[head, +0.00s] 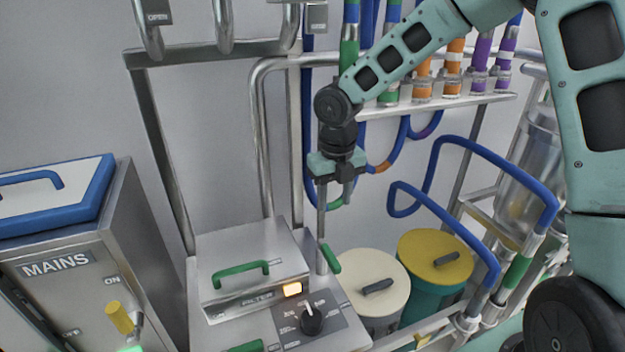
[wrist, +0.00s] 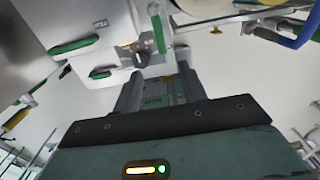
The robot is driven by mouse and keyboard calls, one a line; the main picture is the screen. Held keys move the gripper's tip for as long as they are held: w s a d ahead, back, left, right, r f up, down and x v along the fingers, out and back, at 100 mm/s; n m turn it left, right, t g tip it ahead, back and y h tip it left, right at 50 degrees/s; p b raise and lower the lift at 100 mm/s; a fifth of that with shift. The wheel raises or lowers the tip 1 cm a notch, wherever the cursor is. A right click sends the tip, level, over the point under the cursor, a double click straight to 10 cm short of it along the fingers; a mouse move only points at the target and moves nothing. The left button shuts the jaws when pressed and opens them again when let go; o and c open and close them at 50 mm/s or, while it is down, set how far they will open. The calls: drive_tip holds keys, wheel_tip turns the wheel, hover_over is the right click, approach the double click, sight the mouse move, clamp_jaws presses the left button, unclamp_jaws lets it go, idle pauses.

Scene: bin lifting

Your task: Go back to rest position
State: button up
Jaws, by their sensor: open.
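My gripper (head: 335,185) hangs from my teal arm near the middle of the head view, pointing down, with its jaws apart. It is in the air above and behind the filter box (head: 250,262), left of the pipes. In the wrist view my gripper's two dark fingers (wrist: 158,92) stand apart, and I see no object held between them. The green-handled filter panel also shows in the wrist view (wrist: 110,60).
A mains cabinet (head: 75,262) with a blue-edged lid stands at left. A cream-lidded bin (head: 362,270) and a yellow-lidded bin (head: 420,250) stand right of the filter box. Blue pipes (head: 480,150) run at right. A black knob (head: 312,320) is in front.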

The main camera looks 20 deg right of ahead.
drive_tip(key=s+a+f+m+b, duration=0.1)
drive_tip(key=s+a+m+b, duration=0.2)
drive_tip(key=s+m, duration=0.6)
drive_tip(key=s+a+f+m+b, duration=0.1)
drive_tip(key=s+a+m+b, duration=0.2)
drive_tip(key=s+m, duration=0.6)
drive_tip(key=s+a+f+m+b, duration=0.1)
drive_tip(key=s+a+m+b, duration=0.2)
drive_tip(key=s+a+m, duration=0.3)
drive_tip(key=s+m, duration=0.4)
drive_tip(key=shift+m+y+b, duration=0.3)
drive_tip(key=shift+w+f, duration=0.1)
drive_tip(key=shift+c, duration=0.3)
